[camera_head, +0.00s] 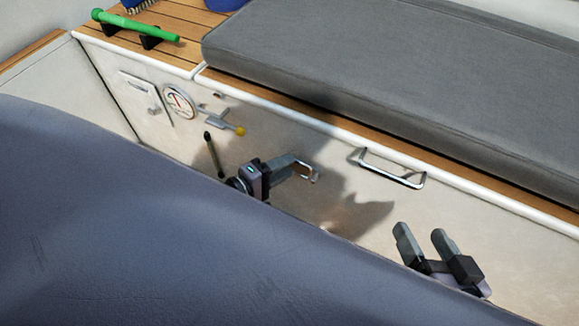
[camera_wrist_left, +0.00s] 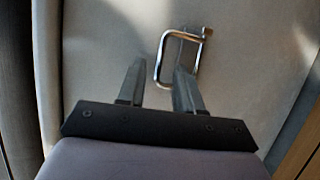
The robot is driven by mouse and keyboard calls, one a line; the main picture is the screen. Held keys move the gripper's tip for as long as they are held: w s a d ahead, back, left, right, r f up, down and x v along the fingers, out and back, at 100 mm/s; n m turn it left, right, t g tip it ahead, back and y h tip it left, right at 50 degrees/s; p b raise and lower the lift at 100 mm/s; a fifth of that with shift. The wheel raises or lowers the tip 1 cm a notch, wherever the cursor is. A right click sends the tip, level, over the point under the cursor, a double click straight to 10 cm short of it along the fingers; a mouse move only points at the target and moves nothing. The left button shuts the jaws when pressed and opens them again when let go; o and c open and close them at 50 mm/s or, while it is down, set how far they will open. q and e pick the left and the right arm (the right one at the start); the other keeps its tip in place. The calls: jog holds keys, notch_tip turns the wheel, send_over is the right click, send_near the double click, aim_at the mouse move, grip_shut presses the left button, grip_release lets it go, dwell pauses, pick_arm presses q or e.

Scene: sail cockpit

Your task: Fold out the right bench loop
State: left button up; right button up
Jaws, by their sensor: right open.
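A small metal loop (camera_head: 308,173) is on the pale bench front, right at the tips of my left gripper (camera_head: 294,168). In the left wrist view the loop (camera_wrist_left: 162,58) is a bent shiny bar. One side of it shows between the two fingers of my left gripper (camera_wrist_left: 159,66), and the right finger covers part of it. Those fingers are apart; whether they touch the loop I cannot tell. A wider metal loop (camera_head: 392,181) sits higher on the bench front, to the right. My right gripper (camera_head: 418,232) is open and empty, below and right of that wider loop.
A grey cushion (camera_head: 390,75) lies on the bench. A gauge (camera_head: 179,101), a small lever with a yellow knob (camera_head: 222,122) and a dark handle (camera_head: 213,155) are on the bench front. A green tool (camera_head: 135,24) rests on the wood top. A large blue-grey surface (camera_head: 150,240) fills the foreground.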

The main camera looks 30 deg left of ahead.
pick_arm(q)
jog(key=shift+x, duration=1.05)
grip_shut()
jog(key=shift+f, duration=0.1)
